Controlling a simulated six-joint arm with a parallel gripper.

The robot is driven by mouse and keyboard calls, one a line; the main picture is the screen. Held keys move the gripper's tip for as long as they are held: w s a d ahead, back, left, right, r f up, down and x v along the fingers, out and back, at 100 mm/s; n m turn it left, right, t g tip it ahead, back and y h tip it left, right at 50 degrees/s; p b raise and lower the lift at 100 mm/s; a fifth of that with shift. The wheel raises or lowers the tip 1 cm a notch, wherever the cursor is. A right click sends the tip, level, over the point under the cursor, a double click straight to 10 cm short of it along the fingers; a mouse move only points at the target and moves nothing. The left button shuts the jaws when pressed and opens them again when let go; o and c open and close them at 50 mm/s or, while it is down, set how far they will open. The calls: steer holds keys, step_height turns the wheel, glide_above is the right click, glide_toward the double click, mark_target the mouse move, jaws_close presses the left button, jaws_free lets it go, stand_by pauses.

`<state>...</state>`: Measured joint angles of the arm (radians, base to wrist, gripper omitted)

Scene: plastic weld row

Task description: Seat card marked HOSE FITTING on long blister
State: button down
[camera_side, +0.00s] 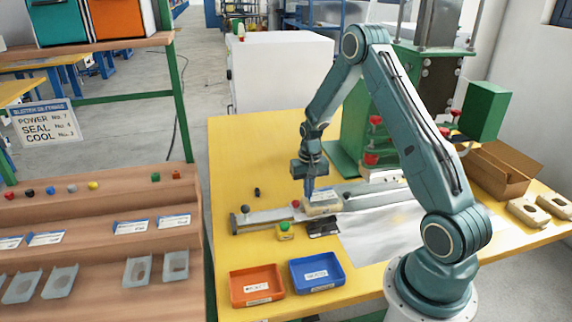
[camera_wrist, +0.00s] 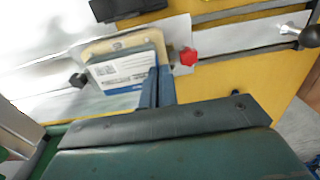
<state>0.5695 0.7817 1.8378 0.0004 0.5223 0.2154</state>
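My gripper (camera_side: 309,186) points down over the welding track on the yellow bench. In the wrist view its two narrow blue-grey fingers (camera_wrist: 158,88) are close together at the right edge of a white card (camera_wrist: 124,74) with a blue strip and small print, and appear to pinch that edge. The print is too small to read. The card is over a beige nest (camera_wrist: 97,46), which also shows in the side view (camera_side: 322,208) below my gripper. The blister under the card is mostly hidden, and I cannot tell whether the card touches it.
A red knob (camera_wrist: 188,56) is close right of the nest. An orange tray (camera_side: 257,286) and a blue tray (camera_side: 317,272) stand at the bench front. Blisters and cards are on the left shelves (camera_side: 100,232).

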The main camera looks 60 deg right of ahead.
steer(key=shift+f, duration=0.7)
stand_by(0.5)
steer(key=c, duration=2.1)
jaws_free()
steer(key=shift+c, duration=0.2)
steer(key=o, duration=0.5)
steer(key=c, duration=0.4)
steer(key=shift+r, duration=0.1)
steer(key=shift+r, duration=3.4)
